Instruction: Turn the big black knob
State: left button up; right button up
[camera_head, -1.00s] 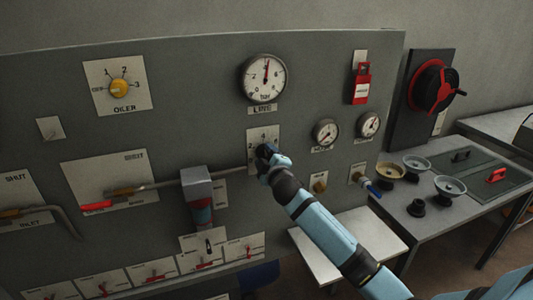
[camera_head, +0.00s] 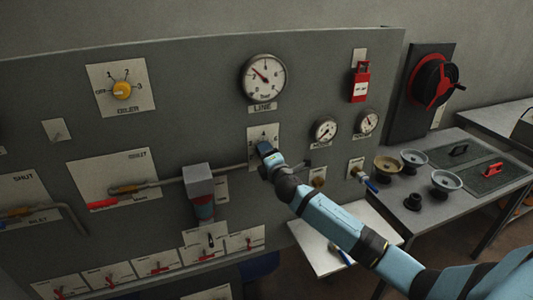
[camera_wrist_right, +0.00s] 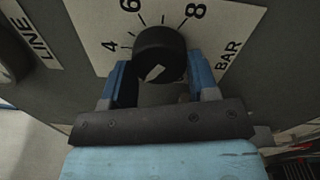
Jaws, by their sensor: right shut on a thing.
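The big black knob (camera_wrist_right: 160,54) sits on a white scale plate (camera_wrist_right: 235,25) marked 4, 6, 8 and BAR in the right wrist view. Its light pointer mark shows on its face. My right gripper (camera_wrist_right: 160,80) has a blue finger on each side of the knob and is shut on it. In the head view my right gripper (camera_head: 266,152) is at the same plate (camera_head: 254,133), below the LINE gauge (camera_head: 263,78), and hides the knob. My left gripper is not in view.
A bench with bowls (camera_head: 446,182) stands at the right.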

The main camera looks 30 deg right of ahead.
dwell(0.4)
jog(key=o, duration=0.9)
jog(key=b+v, duration=0.2)
jog(key=v, duration=1.1)
jog(key=shift+s+b, duration=0.35)
